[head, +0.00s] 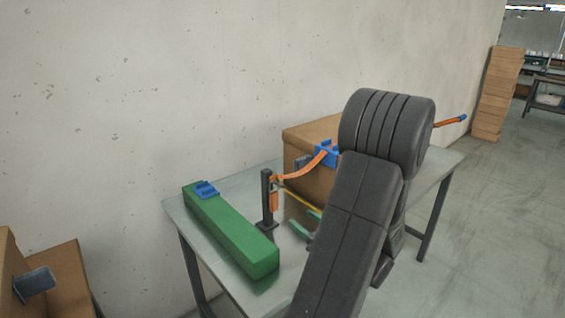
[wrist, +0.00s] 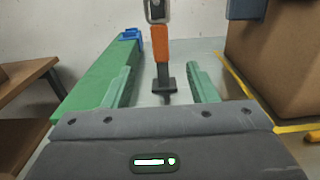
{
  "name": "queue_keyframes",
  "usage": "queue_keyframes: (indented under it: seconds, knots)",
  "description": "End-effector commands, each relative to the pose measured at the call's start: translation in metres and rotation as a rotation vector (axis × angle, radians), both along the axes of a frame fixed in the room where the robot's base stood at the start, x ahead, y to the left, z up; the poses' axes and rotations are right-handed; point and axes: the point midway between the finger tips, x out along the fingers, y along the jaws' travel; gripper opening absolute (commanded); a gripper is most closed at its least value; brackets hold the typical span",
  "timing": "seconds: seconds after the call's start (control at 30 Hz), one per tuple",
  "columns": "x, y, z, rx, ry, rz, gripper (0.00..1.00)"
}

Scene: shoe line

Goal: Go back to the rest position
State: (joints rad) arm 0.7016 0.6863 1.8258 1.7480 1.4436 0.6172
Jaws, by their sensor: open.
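My gripper (wrist: 160,88) is open, with its two green fingers apart at either side of the wrist view. Nothing is between the fingertips; beyond the gap stands a dark post on a small base (wrist: 164,84) with an orange part (wrist: 160,42) on it. In the head view my dark arm reaches over the table and hides much of the gripper; one green finger (head: 302,229) shows beside the post (head: 267,200).
A long green block (head: 232,232) with a blue piece (head: 205,189) lies left on the metal table (head: 178,212). A cardboard box (head: 305,150) with a blue clamp stands behind the arm. A wall is behind. Stacked boxes (head: 498,90) stand far right; open floor lies right.

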Motion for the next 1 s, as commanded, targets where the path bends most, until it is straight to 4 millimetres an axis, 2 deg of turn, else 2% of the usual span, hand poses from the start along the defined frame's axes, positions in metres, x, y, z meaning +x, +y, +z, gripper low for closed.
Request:
queue_keyframes:
  seconds: [0.23,0.37,1.0]
  knots:
    - [0.002,0.002,0.0,0.0,0.0,0.001,0.52]
    - [0.011,0.009,0.0,0.0,0.0,0.004,0.52]
    - [0.1,0.078,0.0,0.0,0.0,0.004,0.52]
